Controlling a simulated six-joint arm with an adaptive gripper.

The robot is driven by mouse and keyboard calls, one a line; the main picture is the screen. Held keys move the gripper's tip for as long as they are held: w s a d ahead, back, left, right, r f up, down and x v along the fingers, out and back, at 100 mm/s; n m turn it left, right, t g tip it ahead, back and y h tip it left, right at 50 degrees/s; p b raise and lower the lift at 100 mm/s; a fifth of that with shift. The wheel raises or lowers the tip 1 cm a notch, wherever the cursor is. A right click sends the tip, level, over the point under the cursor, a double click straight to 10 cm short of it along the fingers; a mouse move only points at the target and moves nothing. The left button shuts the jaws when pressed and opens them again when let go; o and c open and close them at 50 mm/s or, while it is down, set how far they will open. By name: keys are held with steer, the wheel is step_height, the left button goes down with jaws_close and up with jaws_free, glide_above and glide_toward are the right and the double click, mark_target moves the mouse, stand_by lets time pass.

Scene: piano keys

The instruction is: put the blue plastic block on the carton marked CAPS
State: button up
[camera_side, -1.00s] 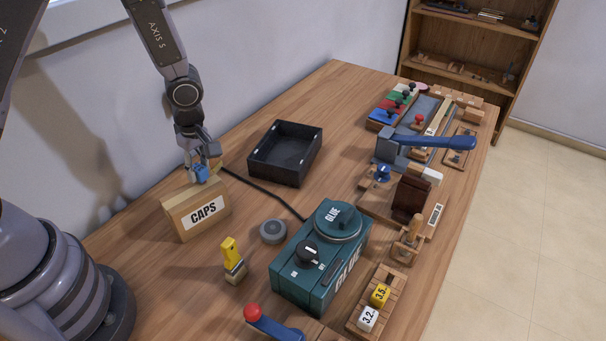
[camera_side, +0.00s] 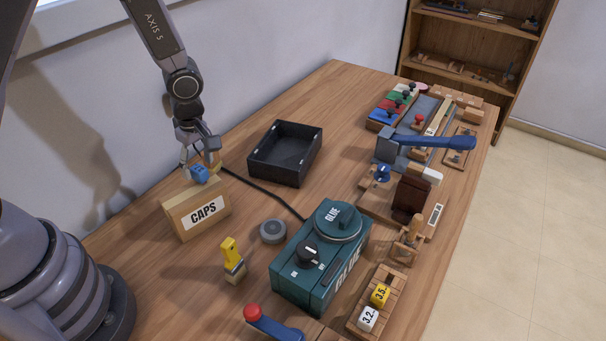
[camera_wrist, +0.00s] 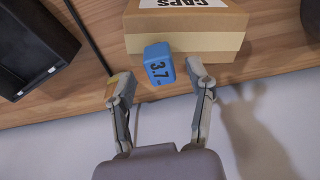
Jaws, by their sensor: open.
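The blue plastic block (camera_side: 199,174) rests on top of the carton marked CAPS (camera_side: 181,221), near its back edge. In the wrist view the blue block (camera_wrist: 158,64) shows the marking 3.7 and sits at the edge of the carton (camera_wrist: 205,30). It looks slightly turned relative to the carton. My gripper (camera_side: 199,163) is just above and behind the block. In the wrist view the open fingers (camera_wrist: 158,84) stand apart, one on each side of the block's near end, with a gap to it.
An open black tray (camera_side: 285,153) stands behind and right of the carton, with a black cable beside it. A grey disc (camera_side: 273,231), a yellow-handled stamp (camera_side: 232,261) and a teal GLUE box (camera_side: 318,262) stand in front and right. A wall is close behind.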

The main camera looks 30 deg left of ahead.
step_height(320, 180, up, 11)
steer(key=d, duration=0.1)
step_height(320, 180, up, 10)
steer(key=m+t, duration=0.2)
steer(key=m, duration=0.4)
glide_above(203, 171)
steer(key=s+a, duration=0.2)
steer(key=s, duration=0.4)
steer(key=s+r+m+t, duration=0.1)
steer(key=s+r+m, duration=0.2)
steer(key=s+m, duration=0.3)
steer(key=s+r+m+t+h, duration=0.1)
steer(key=s+r+m+t, duration=0.1)
steer(key=s+r+m, duration=0.2)
steer(key=shift+s+a+m+t, duration=0.25)
steer(key=shift+s+m+t, duration=0.05)
steer(key=shift+s+m, duration=0.75)
